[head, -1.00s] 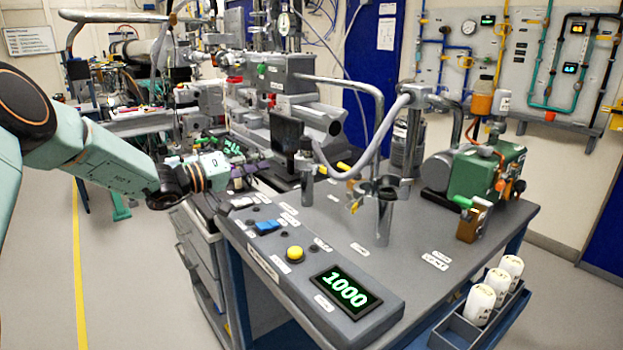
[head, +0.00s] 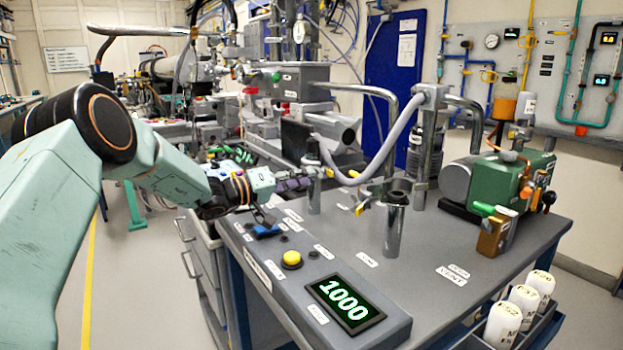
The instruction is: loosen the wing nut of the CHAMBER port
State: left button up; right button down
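Two metal port stubs stand on the grey bench top. The farther, thinner stub (head: 314,197) has the grey hose (head: 378,152) coming down to its top, with a yellow piece (head: 353,174) beside it. The nearer, thicker stub (head: 394,232) has a dark open-looking top and a clamp with a small yellow wing-shaped part (head: 360,208) on its left. I cannot read which label says CHAMBER. My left gripper (head: 296,184) reaches in from the left, its dark fingers close beside the thinner stub. Contact and finger gap are too small to tell. My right gripper is out of view.
A console with a yellow button (head: 291,260) and a green display reading 1000 (head: 345,300) fills the bench front. A green pump (head: 505,183) stands at the right. White bottles (head: 504,325) sit in a side tray. The bench top's right front is clear.

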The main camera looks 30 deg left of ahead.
aim_at(319, 172)
pick_arm(q)
jog(key=shift+x, duration=0.95)
jog(key=shift+w+d+r, duration=0.1)
jog(key=shift+d+r, duration=0.1)
jog(key=shift+d, duration=0.2)
jog(key=shift+w+a+f, duration=0.2)
jog(key=shift+c, duration=0.4)
jog(key=shift+s+d+r, duration=0.15)
jog(key=c, duration=0.4)
grip_shut()
